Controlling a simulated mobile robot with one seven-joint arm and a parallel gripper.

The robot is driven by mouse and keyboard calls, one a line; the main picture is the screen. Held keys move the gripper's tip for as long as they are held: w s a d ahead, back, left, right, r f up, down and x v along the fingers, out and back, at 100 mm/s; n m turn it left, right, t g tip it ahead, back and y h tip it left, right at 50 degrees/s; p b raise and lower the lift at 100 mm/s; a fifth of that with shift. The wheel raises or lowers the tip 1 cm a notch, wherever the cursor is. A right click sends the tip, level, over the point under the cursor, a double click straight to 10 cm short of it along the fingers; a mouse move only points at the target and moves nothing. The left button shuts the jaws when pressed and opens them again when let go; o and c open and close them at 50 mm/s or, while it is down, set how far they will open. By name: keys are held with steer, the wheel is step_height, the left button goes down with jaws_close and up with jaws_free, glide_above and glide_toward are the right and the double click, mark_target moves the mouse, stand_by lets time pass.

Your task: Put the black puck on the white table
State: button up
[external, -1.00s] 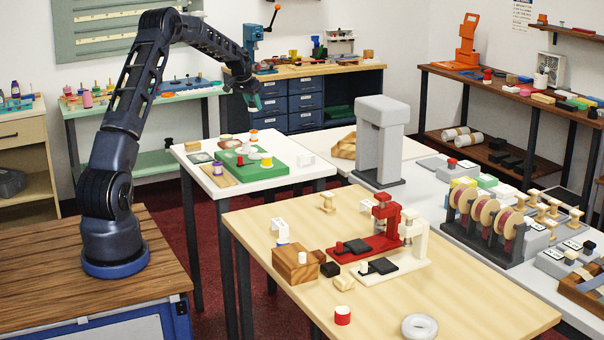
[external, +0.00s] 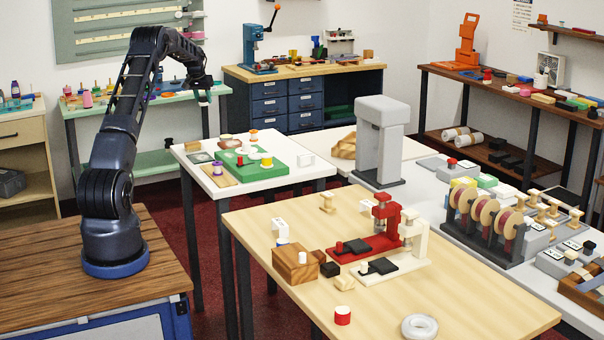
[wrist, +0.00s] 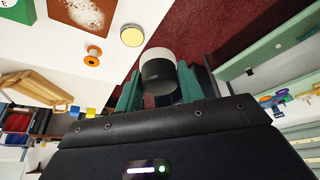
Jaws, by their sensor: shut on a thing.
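My gripper (external: 203,97) is raised behind and above the far left part of the white table (external: 322,169). In the wrist view, its green fingers (wrist: 158,92) are shut on the black puck (wrist: 158,76), a short black cylinder with a pale grey-white end face. The puck is clear of any surface, with red floor and the white table's edge beyond it. The white table also shows in the wrist view (wrist: 112,65), to the left of the puck. In the external view the puck is too small to make out.
A pale green bench (external: 180,95) stands behind. A wooden table (external: 450,300) with red and white presses stands in front.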

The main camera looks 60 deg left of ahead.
mark_target(207, 142)
step_height(207, 142, down, 17)
steer(key=shift+r, duration=0.1)
stand_by(0.5)
steer(key=o, duration=1)
steer(key=shift+c, duration=0.2)
steer(key=v, duration=1.2)
steer(key=shift+w, duration=0.1)
